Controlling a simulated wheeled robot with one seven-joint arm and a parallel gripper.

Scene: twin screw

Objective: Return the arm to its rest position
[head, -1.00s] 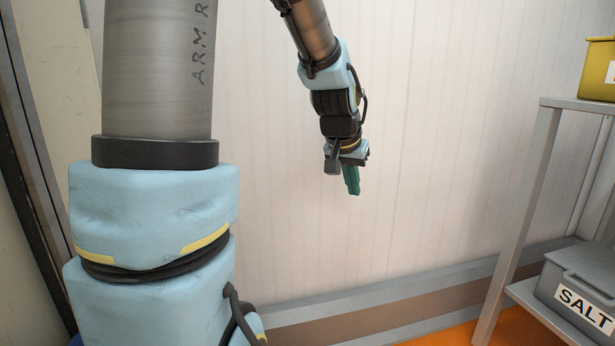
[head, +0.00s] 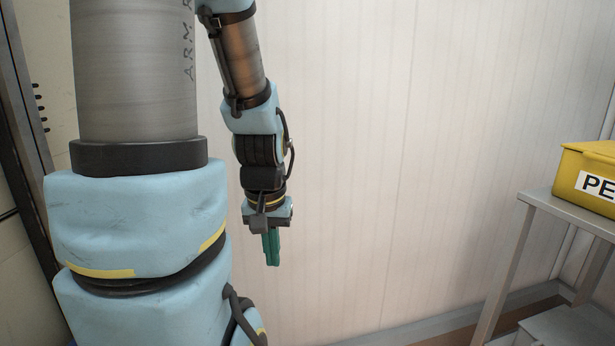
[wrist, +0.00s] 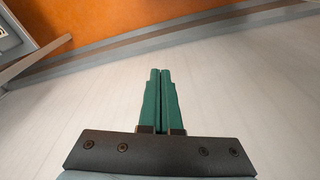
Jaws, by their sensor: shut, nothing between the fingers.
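My gripper (head: 273,262) hangs at the end of my arm in the head view, left of centre, with its green fingers pointing down in front of the pale wall. In the wrist view the two green fingers (wrist: 160,72) lie side by side with only a thin line between them. They are shut and hold nothing. My arm comes down from the top of the head view, and its large blue joint and grey link fill the left side.
A grey shelf rack (head: 540,201) stands at the right with a yellow labelled box (head: 588,172) on top. The pale ribbed wall (head: 400,150) is behind my gripper. The wrist view shows the orange floor (wrist: 90,25). The space around the gripper is clear.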

